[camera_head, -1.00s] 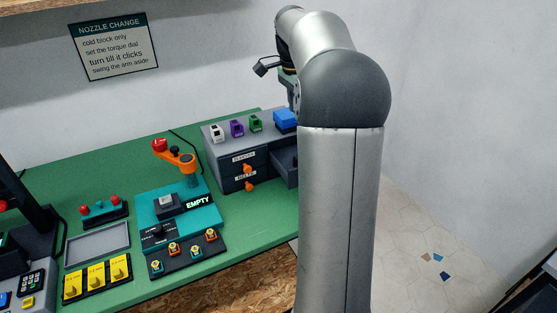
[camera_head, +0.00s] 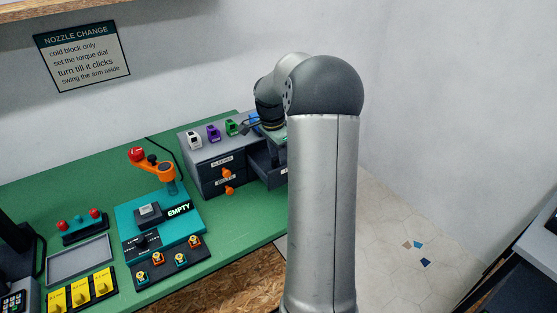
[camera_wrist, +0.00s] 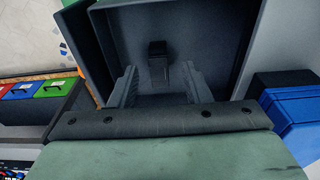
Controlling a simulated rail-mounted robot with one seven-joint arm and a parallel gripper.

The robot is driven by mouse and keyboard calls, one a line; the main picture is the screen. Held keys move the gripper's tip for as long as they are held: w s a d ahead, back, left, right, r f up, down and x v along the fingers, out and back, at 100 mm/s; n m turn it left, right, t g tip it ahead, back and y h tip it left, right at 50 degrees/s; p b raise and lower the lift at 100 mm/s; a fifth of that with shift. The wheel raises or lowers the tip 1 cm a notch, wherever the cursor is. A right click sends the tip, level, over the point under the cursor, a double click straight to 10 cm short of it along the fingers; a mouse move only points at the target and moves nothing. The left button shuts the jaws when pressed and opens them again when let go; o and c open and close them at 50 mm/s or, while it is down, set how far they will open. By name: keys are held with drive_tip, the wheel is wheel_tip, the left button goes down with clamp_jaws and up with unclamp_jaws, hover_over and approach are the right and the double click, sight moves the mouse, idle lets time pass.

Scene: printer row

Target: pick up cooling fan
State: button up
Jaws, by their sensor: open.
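My gripper (camera_wrist: 159,76) is open in the wrist view, its two grey fingers apart and pointing down into an open dark grey drawer (camera_wrist: 228,50). A small black block-like thing (camera_wrist: 158,50) with a greyer lower part lies in the drawer, in line with the gap between the fingers. It may be the cooling fan, but its shape is too dark to be sure. I cannot tell the fingers' height above it. In the head view the open drawer (camera_head: 266,170) shows beside my arm, and the fingers are hidden.
The drawer walls stand close around the fingers. A blue box (camera_wrist: 290,105) is on the right in the wrist view. The grey drawer cabinet (camera_head: 207,172) carries white, purple and green pieces. A teal nozzle station (camera_head: 160,222) with an orange arm stands on the green bench.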

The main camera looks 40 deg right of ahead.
drive_tip(key=shift+d+f, duration=0.1)
drive_tip(key=shift+f, duration=0.65)
clamp_jaws()
drive_tip(key=shift+r, duration=0.15)
drive_tip(key=shift+r, duration=0.3)
wheel_tip(320, 180, up, 2)
drive_tip(key=shift+r, duration=0.1)
drive_tip(key=s+a+r+b, duration=0.4)
drive_tip(key=s+a+r, duration=0.4)
drive_tip(key=s+r, duration=0.2)
drive_tip(key=shift+s+a, duration=0.2)
drive_tip(key=shift+s, duration=0.5)
